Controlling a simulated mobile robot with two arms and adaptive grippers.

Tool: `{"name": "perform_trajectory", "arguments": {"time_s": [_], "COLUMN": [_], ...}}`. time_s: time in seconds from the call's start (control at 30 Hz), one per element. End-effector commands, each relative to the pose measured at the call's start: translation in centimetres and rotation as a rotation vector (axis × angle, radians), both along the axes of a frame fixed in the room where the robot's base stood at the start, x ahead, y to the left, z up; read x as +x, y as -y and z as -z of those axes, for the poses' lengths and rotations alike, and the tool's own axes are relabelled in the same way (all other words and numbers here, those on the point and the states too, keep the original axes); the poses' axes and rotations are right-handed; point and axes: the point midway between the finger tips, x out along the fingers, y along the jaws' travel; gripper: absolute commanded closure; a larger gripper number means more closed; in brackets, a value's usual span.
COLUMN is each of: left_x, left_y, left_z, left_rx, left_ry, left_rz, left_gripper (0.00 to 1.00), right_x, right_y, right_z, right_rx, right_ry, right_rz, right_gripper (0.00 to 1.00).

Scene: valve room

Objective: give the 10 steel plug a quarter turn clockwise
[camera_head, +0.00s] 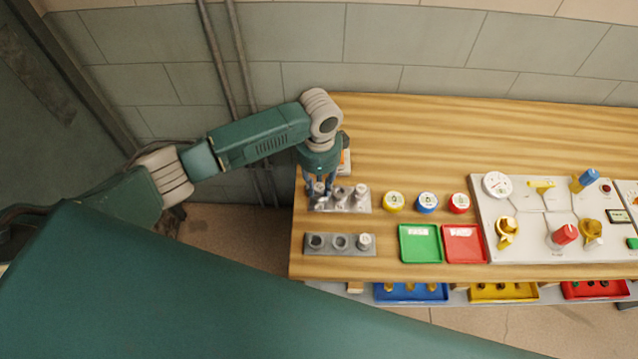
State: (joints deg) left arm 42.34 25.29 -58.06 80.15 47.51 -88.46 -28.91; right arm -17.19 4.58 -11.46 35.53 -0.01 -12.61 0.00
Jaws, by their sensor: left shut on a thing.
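My left gripper (318,188) points down at the left end of the back grey rack (345,208) and is shut on a steel plug (319,190) there. Its fingers partly hide that plug. Two other steel pieces, a middle one (341,194) and a right one (361,191), stand in the same rack. The front grey rack (328,252) has a pale-topped plug (364,241) at its right end and two dark round openings to the left. The numbers are too small to read, so I cannot tell which plug is the 10. My right gripper is not in view.
Yellow (394,200), blue (428,201) and red (459,202) round pieces stand right of the racks, behind a green tray (420,250) and a red tray (465,250). A valve panel (530,248) lies farther right. The table's back is mostly clear.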

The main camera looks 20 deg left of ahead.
Motion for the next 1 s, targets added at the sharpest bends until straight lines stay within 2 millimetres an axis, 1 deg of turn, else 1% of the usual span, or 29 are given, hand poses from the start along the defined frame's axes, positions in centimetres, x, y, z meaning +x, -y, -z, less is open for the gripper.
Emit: {"name": "perform_trajectory", "arguments": {"time_s": [0.03,0.27,0.3,0.37,0.4,1.0], "left_x": [-0.53,-0.53,-0.52,-0.52,-0.5,-0.1], "left_y": [-0.03,0.02,0.03,0.05,0.06,0.07], "left_z": [0.6,0.59,0.59,0.57,0.55,0.12], "left_rx": [0.002,0.001,0.001,0.001,0.001,-0.002], "left_ry": [-0.012,-0.012,-0.012,-0.012,-0.012,-0.002], "left_rz": [0.0,-0.001,-0.001,-0.001,-0.001,-0.002], "left_gripper": [1.0,1.0,0.66,0.54,0.52,0.52], "right_x": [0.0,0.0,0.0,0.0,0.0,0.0], "right_y": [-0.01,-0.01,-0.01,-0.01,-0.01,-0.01], "right_z": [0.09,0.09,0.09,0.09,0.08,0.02], "right_rx": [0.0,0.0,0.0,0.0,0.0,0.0], "right_ry": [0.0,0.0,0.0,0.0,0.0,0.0], "right_rz": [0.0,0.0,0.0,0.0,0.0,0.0], "right_gripper": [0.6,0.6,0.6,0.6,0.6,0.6]}}
